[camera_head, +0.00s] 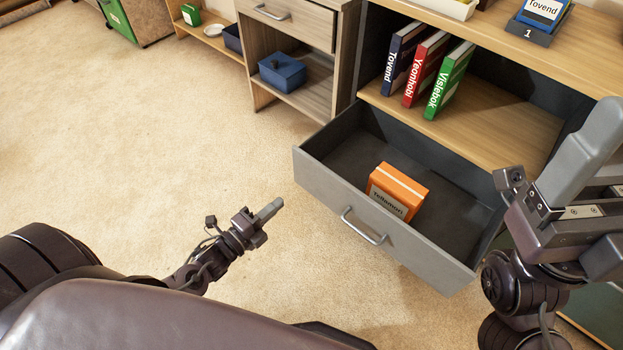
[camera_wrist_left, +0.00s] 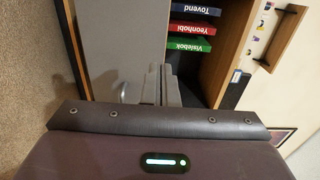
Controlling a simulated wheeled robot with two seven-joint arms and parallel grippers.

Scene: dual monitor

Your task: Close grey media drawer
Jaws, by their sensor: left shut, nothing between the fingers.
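The grey media drawer (camera_head: 330,185) stands pulled out of the wooden cabinet in the head view. Its front has a curved metal handle (camera_head: 364,228). An orange box (camera_head: 398,192) lies inside it. My left gripper (camera_head: 272,208) is shut and empty, left of the drawer front and apart from it in the head view. In the left wrist view its closed fingers (camera_wrist_left: 161,84) show beside the grey drawer front (camera_wrist_left: 108,45) and handle (camera_wrist_left: 123,92). My right gripper (camera_head: 590,170) is at the right edge, partly cut off, over the drawer's right end.
Blue, red and green books (camera_head: 425,70) lean on the shelf above the drawer. A blue device in a stand (camera_head: 541,18) is on the cabinet top. A wooden unit (camera_head: 300,60) with a blue box (camera_head: 282,72) stands left. The carpet (camera_head: 160,150) left of the drawer is clear.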

